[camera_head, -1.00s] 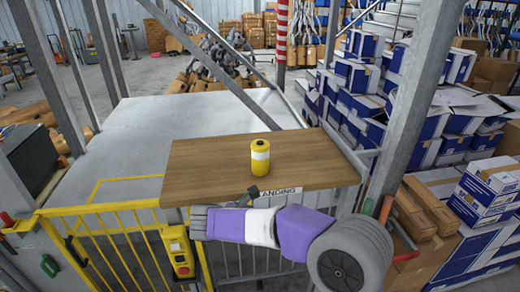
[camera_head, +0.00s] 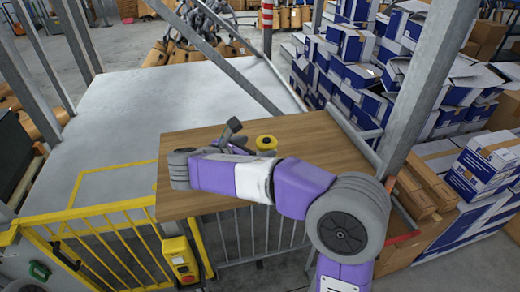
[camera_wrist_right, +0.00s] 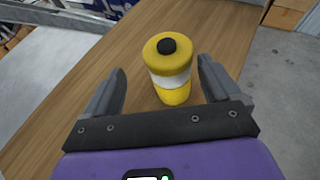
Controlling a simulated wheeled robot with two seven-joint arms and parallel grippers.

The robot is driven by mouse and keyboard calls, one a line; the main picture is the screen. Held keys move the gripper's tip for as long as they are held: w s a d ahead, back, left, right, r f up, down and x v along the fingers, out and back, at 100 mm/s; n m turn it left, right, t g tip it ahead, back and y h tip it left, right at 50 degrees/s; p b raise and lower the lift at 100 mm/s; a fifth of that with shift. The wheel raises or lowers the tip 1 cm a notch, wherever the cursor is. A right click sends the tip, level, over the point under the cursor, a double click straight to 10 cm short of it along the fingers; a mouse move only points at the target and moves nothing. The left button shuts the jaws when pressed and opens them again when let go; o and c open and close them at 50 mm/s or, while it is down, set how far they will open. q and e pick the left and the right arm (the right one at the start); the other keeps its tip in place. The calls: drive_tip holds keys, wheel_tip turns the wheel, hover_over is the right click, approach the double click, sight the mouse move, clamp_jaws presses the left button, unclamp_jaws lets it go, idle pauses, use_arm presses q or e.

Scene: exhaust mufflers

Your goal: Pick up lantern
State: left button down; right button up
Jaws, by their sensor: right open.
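The lantern (camera_wrist_right: 172,70) is a small yellow cylinder with a white band and a black knob on top. It stands upright on the wooden board. In the head view the lantern (camera_head: 266,143) shows only its top, as my right arm hides the rest. My right gripper (camera_wrist_right: 162,85) is open, its two fingers apart on either side of the lantern's near part, with nothing held. In the head view the right gripper (camera_head: 232,132) is beside the lantern, partly hidden behind my wrist. My left gripper is not in view.
The wooden board (camera_head: 190,205) is otherwise clear. A yellow railing (camera_head: 110,245) and a yellow control box (camera_head: 180,262) stand in front. A grey metal post (camera_head: 425,85) rises at the right, near stacked blue and white boxes (camera_head: 350,85). A grey platform (camera_head: 130,95) lies behind.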

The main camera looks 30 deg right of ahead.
sight(270, 145)
drive_tip(key=shift+s+d, duration=0.25)
drive_tip(key=shift+d, duration=0.25)
drive_tip(key=shift+s+d, duration=0.2)
drive_tip(key=shift+d, duration=0.3)
drive_tip(key=x, duration=0.4)
drive_tip(key=shift+w+a, duration=0.1)
drive_tip(key=shift+w, duration=0.15)
drive_tip(key=shift+d, duration=0.3)
drive_tip(key=shift+c, duration=0.3)
drive_tip(key=c, duration=1.1)
